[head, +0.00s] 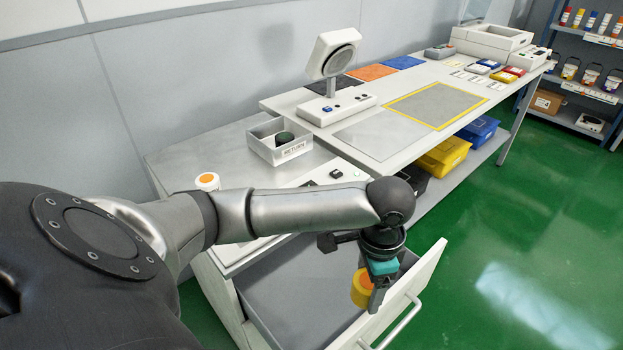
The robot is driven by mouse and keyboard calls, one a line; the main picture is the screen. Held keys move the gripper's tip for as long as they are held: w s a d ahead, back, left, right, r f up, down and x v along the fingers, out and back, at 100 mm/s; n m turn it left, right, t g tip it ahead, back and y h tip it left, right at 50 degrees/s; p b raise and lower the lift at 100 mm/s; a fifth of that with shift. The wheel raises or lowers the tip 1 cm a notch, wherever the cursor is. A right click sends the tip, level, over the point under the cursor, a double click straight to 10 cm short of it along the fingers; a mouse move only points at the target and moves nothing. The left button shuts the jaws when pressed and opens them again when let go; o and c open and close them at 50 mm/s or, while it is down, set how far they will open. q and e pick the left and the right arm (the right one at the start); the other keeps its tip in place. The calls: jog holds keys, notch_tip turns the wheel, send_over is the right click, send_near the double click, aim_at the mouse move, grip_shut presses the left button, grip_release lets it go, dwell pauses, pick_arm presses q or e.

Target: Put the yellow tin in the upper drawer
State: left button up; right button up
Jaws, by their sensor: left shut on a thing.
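The yellow tin (361,289) has an orange patch on it. My left gripper (370,288) is shut on the tin and holds it over the front part of the open upper drawer (290,291), close to the inner side of its front panel. The drawer is pulled out from the grey cabinet, and the part of its grey floor that shows is bare. I cannot tell whether the tin touches the drawer floor. My arm hides part of the drawer and cabinet front. My right gripper is not in view.
The drawer's front panel (400,297) with its bar handle (396,324) stands near the gripper. On the cabinet top are a RETURN tray (264,147) with a dark object and a white tub with an orange lid (207,181). A long work table (372,135) runs behind.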

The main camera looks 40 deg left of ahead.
pick_arm(q)
jog(key=w+a+f+m+b, duration=0.2)
jog(key=w+a+m+b, duration=0.7)
jog(key=m, duration=0.8)
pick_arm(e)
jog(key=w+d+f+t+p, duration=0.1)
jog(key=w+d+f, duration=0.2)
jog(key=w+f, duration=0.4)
pick_arm(q)
jog(key=f+b, duration=0.2)
jog(key=f, duration=0.3)
jog(key=w+f+b, duration=0.1)
jog(key=f, duration=0.4)
jog(key=f+b, duration=0.2)
jog(key=f, duration=0.3)
jog(key=shift+w+d+f+b, duration=0.1)
jog(key=shift+w+d+b, duration=0.05)
jog(key=shift+w+b, duration=0.15)
jog(key=shift+f+b, duration=0.95)
jog(key=shift+f, duration=1.55)
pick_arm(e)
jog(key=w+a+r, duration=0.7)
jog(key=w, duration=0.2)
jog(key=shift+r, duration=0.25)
